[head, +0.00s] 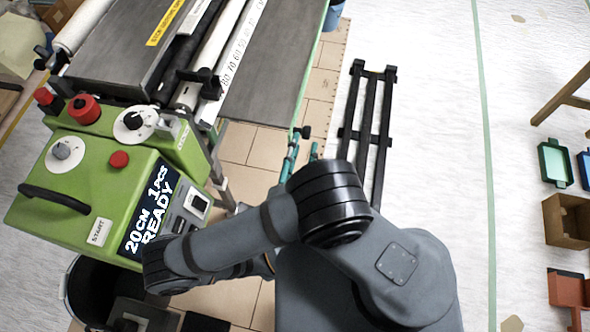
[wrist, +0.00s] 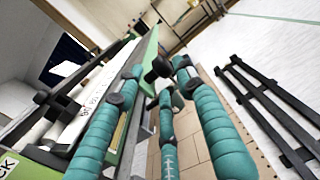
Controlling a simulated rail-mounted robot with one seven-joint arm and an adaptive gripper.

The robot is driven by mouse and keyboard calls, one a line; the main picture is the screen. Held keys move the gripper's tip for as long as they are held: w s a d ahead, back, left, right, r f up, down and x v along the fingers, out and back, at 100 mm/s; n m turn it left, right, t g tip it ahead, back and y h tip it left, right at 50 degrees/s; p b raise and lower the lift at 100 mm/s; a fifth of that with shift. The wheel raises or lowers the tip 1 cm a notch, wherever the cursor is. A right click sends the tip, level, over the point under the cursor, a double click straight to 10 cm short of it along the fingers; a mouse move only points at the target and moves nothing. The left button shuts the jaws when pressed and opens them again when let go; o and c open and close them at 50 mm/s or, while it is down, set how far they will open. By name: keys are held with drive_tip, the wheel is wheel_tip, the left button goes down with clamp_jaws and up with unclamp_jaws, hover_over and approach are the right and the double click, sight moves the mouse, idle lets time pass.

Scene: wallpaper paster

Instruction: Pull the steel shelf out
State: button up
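A flat grey metal plate, which looks like the steel shelf (head: 272,68), lies along the right side of the green wallpaper machine (head: 85,180) in the head view. It has a thin green edge. My gripper (head: 302,143) is just off the shelf's near right corner, its teal fingers partly hidden by my arm. In the wrist view my gripper (wrist: 158,75) has its teal-wrapped fingers spread apart. A black knob (wrist: 160,68) shows between the fingertips, beside the green edge. I cannot tell whether a finger touches it.
A black slatted rack (head: 366,130) lies on the floor right of the machine. Green and blue trays (head: 555,163) and a brown box (head: 568,220) stand at the far right. A black bin (head: 85,290) is below the machine. Pale floor between is clear.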

drive_tip(key=v, duration=0.9)
drive_tip(key=shift+s, duration=0.3)
drive_tip(key=shift+w, duration=0.1)
drive_tip(key=x, duration=1.2)
drive_tip(key=shift+a, duration=0.15)
drive_tip(key=shift+a, duration=0.1)
